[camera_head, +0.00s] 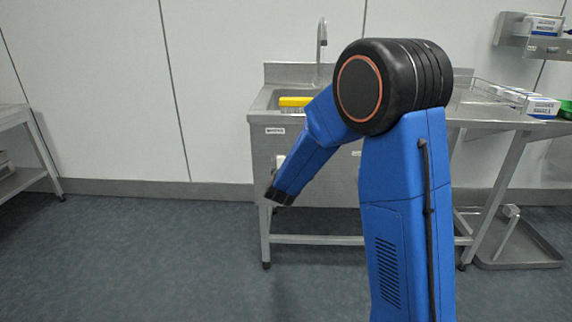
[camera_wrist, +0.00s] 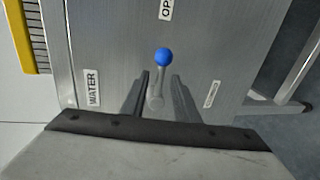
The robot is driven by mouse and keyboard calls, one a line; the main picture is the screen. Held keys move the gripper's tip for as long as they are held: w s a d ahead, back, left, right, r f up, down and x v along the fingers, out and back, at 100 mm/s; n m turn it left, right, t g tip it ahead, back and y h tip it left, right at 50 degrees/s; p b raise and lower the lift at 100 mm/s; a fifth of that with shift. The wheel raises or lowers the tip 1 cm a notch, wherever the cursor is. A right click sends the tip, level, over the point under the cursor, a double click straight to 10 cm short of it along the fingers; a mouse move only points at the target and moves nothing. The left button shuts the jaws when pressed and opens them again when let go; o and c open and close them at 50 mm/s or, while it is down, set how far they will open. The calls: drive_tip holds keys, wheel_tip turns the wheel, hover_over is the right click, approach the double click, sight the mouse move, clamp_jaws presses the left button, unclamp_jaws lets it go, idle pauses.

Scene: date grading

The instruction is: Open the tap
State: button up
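The tap lever, a grey stalk with a blue ball knob (camera_wrist: 163,57), stands out from the metal front panel (camera_wrist: 115,40) of the sink in the wrist view. My gripper (camera_wrist: 160,85) is open, with one finger on each side of the stalk. Gaps show between the fingers and the stalk, and the knob lies past the fingertips in the picture. A "WATER" label (camera_wrist: 93,88) is at left, and a label reading "OP", cut off by the frame, is at top. In the head view the steel sink (camera_head: 262,117) has a tall spout (camera_head: 321,42); my arm hides the lever and gripper.
A side table (camera_head: 490,115) with boxes (camera_head: 541,106) adjoins at right. A floor tray (camera_head: 520,250) lies below it.

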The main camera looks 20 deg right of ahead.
drive_tip(key=v, duration=1.6)
drive_tip(key=shift+s+a, duration=0.1)
drive_tip(key=shift+s, duration=0.05)
drive_tip(key=shift+r, duration=0.15)
drive_tip(key=s+a+r+m+g+y, duration=0.1)
drive_tip(key=s+r+m+g+y, duration=0.2)
drive_tip(key=s, duration=0.4)
drive_tip(key=s+a+r+m+g+y, duration=0.1)
drive_tip(key=s+m+y, duration=0.25)
drive_tip(key=s, duration=0.35)
drive_tip(key=s+d+f+m+g, duration=0.1)
drive_tip(key=s+d+m+g, duration=0.1)
drive_tip(key=s, duration=0.6)
drive_tip(key=s+d+f+m+g+h, duration=0.1)
drive_tip(key=s+d+m+g, duration=0.1)
drive_tip(key=s, duration=0.6)
drive_tip(key=s+d+f+m+g, duration=0.1)
drive_tip(key=s+d+m+g, duration=0.1)
drive_tip(key=s+d+m, duration=0.2)
drive_tip(key=s+d, duration=0.2)
drive_tip(key=s, duration=0.2)
drive_tip(key=shift+f+h, duration=0.35)
drive_tip(key=shift+f, duration=0.05)
